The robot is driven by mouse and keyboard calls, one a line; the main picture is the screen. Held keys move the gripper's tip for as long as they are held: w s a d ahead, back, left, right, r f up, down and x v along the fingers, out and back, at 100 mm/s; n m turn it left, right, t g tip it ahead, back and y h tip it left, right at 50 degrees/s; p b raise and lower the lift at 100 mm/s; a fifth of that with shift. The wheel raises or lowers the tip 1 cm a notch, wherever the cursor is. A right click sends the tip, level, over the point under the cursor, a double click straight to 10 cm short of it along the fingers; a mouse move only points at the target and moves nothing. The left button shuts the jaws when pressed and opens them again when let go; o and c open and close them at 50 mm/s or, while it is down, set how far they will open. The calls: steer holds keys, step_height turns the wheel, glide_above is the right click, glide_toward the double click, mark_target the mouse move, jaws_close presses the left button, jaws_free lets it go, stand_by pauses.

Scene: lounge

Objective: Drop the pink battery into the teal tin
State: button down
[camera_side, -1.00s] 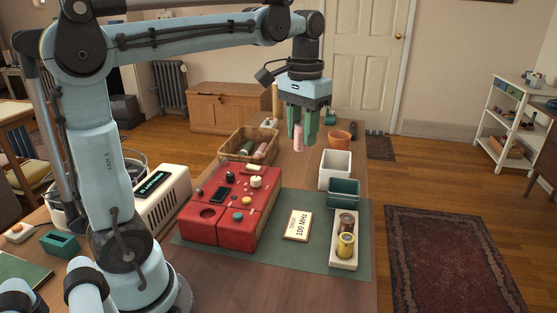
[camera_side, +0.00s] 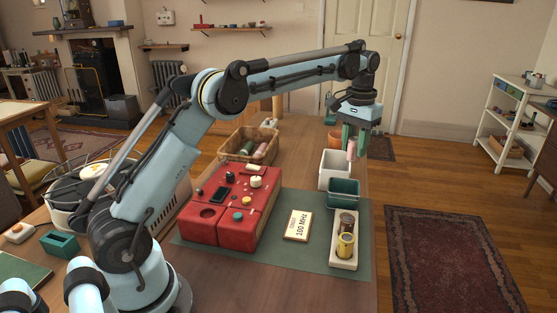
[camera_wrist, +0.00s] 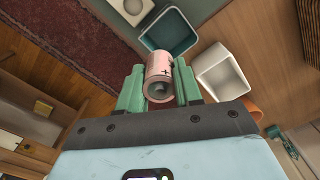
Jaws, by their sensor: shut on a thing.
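My gripper (camera_side: 356,147) is shut on the pink battery (camera_side: 351,151) and holds it in the air, at the right side of the table, above and behind the tins. In the wrist view the pink battery (camera_wrist: 160,78) sits between the green fingers, its plus-marked side showing. The teal tin (camera_side: 344,192) stands open on the table, in front of the white tin. In the wrist view the teal tin (camera_wrist: 168,33) lies just beyond the battery; its visible inside looks empty. The battery is apart from both tins.
The white tin (camera_side: 335,168) stands right behind the teal one. A cream tray (camera_side: 336,262) with two cells is in front, beside a sign card (camera_side: 298,226). A red radio body (camera_side: 215,232) and a basket (camera_side: 266,155) lie to the left.

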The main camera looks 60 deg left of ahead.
steer(key=shift+f, duration=3)
steer(key=c, duration=0.7)
jaws_free()
step_height(320, 180, up, 11)
steer(key=shift+r, duration=0.55)
